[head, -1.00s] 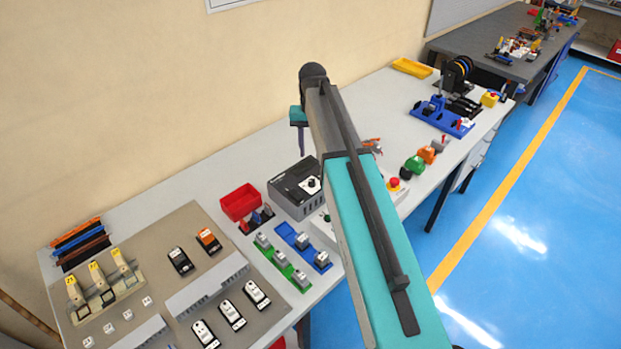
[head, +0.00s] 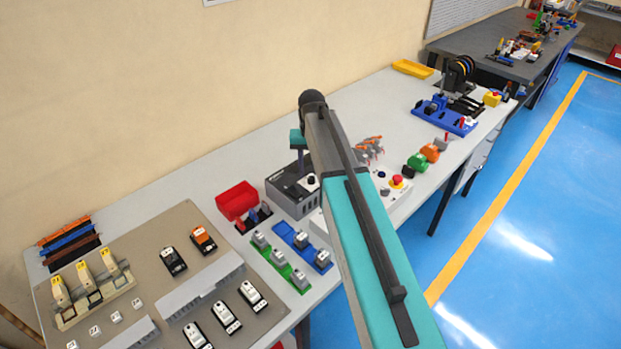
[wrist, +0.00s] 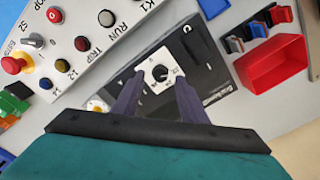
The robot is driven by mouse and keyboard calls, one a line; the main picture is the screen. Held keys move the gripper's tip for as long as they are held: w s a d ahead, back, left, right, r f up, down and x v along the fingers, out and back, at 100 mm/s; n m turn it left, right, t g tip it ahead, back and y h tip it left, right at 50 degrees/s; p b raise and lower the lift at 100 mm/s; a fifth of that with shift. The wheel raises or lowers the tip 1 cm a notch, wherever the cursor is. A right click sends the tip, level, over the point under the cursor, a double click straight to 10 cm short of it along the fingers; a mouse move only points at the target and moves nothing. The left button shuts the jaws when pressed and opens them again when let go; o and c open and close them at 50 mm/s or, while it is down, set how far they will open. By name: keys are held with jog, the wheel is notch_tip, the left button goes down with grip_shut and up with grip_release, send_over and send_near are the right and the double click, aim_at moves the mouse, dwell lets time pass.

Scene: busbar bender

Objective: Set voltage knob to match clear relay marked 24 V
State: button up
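The voltage knob (wrist: 160,73) is a small dark knob on a white dial plate, on the face of a dark grey power supply box (wrist: 205,65). In the head view the knob (head: 311,181) sits on top of the box (head: 284,190). My gripper (wrist: 161,80) is open and empty, its two dark fingers apart on either side of the dial; I cannot tell how high above it they are. In the head view my gripper (head: 301,168) is above the box. Several greyish relays (head: 281,257) stand in the green and blue holders; their markings are unreadable, so I cannot pick out the 24 V one.
A red bin (wrist: 277,64) stands beside the box. A control panel (wrist: 88,45) with a red emergency stop and coloured buttons is on the other side. A grey mounting board (head: 150,265) with breakers lies at the left. A yellow tray (head: 412,69) is farther back.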

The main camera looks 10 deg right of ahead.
jog(key=shift+f+b, duration=0.4)
jog(key=shift+f, duration=0.6)
grip_shut()
jog(key=shift+m, duration=0.4)
jog(key=m, duration=0.5)
jog(key=shift+b, duration=0.3)
jog(key=m, duration=0.5)
jog(key=shift+m, duration=0.4)
